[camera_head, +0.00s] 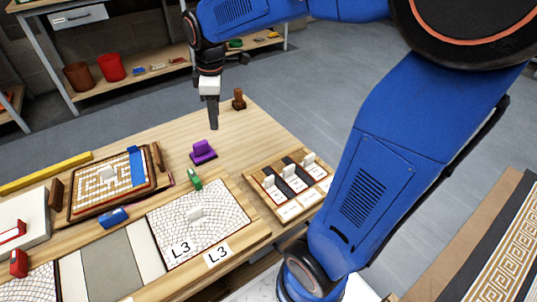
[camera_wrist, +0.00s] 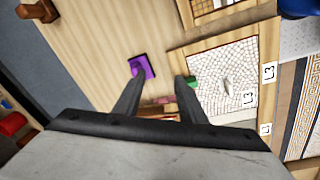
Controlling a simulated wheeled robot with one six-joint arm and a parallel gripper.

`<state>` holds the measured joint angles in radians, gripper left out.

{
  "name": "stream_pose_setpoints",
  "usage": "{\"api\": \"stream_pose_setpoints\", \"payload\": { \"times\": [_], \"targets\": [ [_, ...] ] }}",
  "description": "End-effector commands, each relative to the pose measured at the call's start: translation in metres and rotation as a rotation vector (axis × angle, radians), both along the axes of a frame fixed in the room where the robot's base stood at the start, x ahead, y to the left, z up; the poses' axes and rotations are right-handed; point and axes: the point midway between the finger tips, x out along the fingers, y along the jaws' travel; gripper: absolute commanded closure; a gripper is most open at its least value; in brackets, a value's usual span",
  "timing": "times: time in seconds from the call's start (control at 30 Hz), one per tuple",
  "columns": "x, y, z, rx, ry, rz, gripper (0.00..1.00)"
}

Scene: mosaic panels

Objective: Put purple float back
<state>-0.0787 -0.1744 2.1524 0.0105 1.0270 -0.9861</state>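The purple float (camera_head: 203,150) lies flat on the wooden table, with its handle upward, near the table's far side. It also shows in the wrist view (camera_wrist: 143,67), just beyond the left fingertip. My gripper (camera_head: 213,128) hangs above the table, pointing down, behind the purple float in the head view. In the wrist view my gripper (camera_wrist: 158,80) has its two fingers spread apart with nothing between them. The gripper does not visibly touch the float.
A green float (camera_head: 194,180) stands by the L3 mosaic panel (camera_head: 168,248). A blue float (camera_head: 113,217) lies left of it. A brown piece (camera_head: 238,99) stands at the far edge. A tray of striped samples (camera_head: 262,198) is at right. Bare table surrounds the purple float.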

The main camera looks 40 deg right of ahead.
Motion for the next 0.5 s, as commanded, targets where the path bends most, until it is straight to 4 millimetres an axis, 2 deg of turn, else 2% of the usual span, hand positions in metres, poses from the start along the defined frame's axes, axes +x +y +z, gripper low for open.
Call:
{"api": "stream_pose_setpoints", "payload": {
  "times": [0.03,0.23,0.5],
  "targets": [
    [-0.013,-0.003,0.004,0.007,-0.014,-0.044,0.63],
    [-0.058,-0.013,0.014,0.041,-0.064,-0.243,0.63],
    [-0.117,-0.023,0.017,0.101,-0.129,-0.506,0.63]
  ]
}}
